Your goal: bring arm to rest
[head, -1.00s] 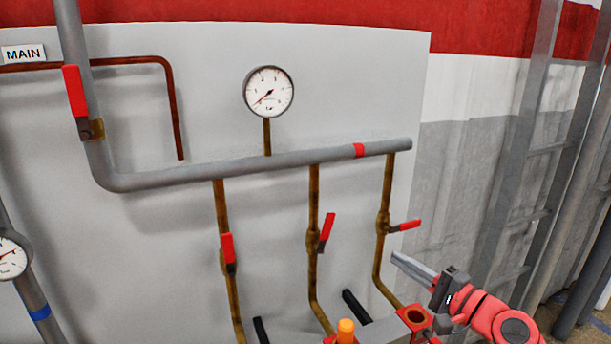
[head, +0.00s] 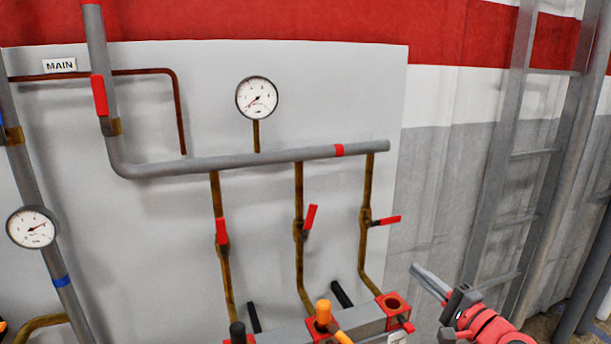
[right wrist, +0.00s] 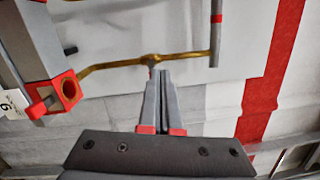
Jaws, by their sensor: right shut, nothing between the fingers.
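My right gripper (head: 430,280) is at the lower right of the head view, to the right of the red-ended manifold block and apart from it. Its grey fingers are together and empty. In the right wrist view its fingers (right wrist: 158,105) lie side by side, with the brass branch pipe (right wrist: 115,65) beyond their tips. Whether they touch the pipe cannot be told from the wrist view, but the head view shows them clear of the right red valve handle (head: 386,220). My left gripper is not in view.
A manifold block (head: 360,318) with red ports stands at the bottom. A grey pipe (head: 250,160) carries a round gauge (head: 257,98) and brass branches with red handles. A second gauge (head: 31,228) is at left. A grey ladder-like frame (head: 500,150) stands at right.

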